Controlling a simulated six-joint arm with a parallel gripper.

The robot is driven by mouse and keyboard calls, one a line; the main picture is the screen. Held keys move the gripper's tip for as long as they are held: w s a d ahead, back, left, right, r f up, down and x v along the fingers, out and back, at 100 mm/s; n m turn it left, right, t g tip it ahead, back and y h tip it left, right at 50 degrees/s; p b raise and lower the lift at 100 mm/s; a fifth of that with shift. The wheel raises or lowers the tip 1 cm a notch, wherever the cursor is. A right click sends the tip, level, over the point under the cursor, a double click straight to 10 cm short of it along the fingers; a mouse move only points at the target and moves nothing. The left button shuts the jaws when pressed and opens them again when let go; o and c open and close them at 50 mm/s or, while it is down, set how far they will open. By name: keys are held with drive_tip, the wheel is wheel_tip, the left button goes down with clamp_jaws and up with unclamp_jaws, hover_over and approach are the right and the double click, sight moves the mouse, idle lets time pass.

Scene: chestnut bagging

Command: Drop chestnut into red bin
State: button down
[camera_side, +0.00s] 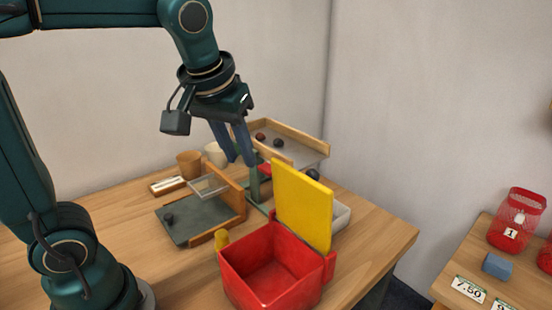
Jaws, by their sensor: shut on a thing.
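The red bin (233,283) stands open near the table's front, with its yellow lid (303,205) raised upright at the back. My gripper (238,158) points down above the middle of the table, behind and left of the lid. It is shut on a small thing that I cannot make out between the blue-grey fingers. Dark chestnuts lie on the wood-edged tray at the back, one brown (260,137) and one darker (278,142). A dark piece (168,219) lies on the grey-green board.
The grey-green board (200,225) with wooden walls and a clear box (208,186) is left of the bin. A white tray (342,215) is behind the lid. The table's right end is clear.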

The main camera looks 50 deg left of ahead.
drive_tip(key=s+d+r, duration=0.1)
drive_tip(key=s+d, duration=0.1)
drive_tip(key=d, duration=0.4)
drive_tip(key=s+d+r, duration=0.2)
drive_tip(key=d, duration=0.5)
wheel_tip(320, 180, down, 6)
drive_tip(key=shift+n, duration=0.3)
drive_tip(key=shift+a, duration=0.1)
drive_tip(key=c, duration=0.6)
unclamp_jaws()
drive_tip(key=shift+r, duration=0.1)
drive_tip(key=v, duration=0.5)
